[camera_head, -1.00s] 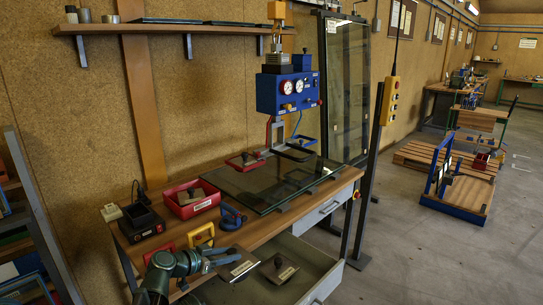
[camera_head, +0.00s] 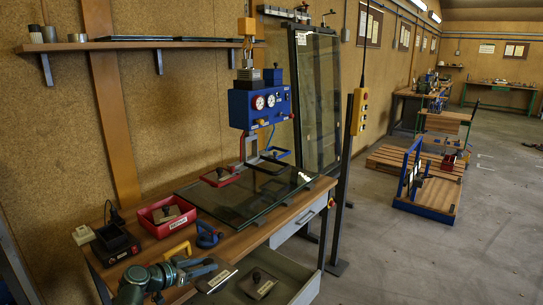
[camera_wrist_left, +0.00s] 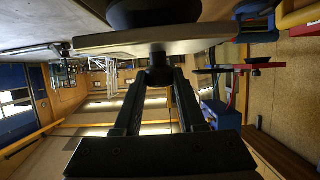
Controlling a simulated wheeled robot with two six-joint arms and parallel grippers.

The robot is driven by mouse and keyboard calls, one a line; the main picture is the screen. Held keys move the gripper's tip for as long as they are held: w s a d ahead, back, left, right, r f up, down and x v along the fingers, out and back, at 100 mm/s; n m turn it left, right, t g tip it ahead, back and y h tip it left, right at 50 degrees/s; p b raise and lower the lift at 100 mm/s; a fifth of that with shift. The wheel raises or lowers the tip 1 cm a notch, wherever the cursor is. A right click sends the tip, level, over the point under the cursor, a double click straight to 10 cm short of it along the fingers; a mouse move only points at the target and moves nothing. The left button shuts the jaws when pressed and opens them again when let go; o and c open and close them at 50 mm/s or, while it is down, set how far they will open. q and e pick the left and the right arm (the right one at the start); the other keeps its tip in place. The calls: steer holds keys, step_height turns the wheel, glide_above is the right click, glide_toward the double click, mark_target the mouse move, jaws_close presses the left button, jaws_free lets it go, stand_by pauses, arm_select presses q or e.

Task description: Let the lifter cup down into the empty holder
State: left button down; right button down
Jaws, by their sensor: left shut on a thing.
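My left gripper (camera_head: 211,267) is shut at the near edge of the bench. In the left wrist view, its fingers (camera_wrist_left: 157,82) close on a black knob under a pale plate (camera_wrist_left: 110,42) with a black rounded body (camera_wrist_left: 150,12) above it; I take this as the lifter cup. In the head view a labelled plate (camera_head: 220,281) shows at the fingertips. I cannot tell which part is the empty holder. My right gripper is not seen.
A red tray (camera_head: 147,220) holds a knobbed block. A black device (camera_head: 115,243), a yellow handle (camera_head: 177,251) and a blue hand tool (camera_head: 208,236) lie nearby. A glass pane (camera_head: 245,200) covers the bench's far part. An open drawer (camera_head: 287,284) holds another knobbed plate (camera_head: 258,285).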

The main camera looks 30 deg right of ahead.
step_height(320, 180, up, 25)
steer(key=p, duration=2.3)
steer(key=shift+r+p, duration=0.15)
steer(key=shift+p, duration=0.15)
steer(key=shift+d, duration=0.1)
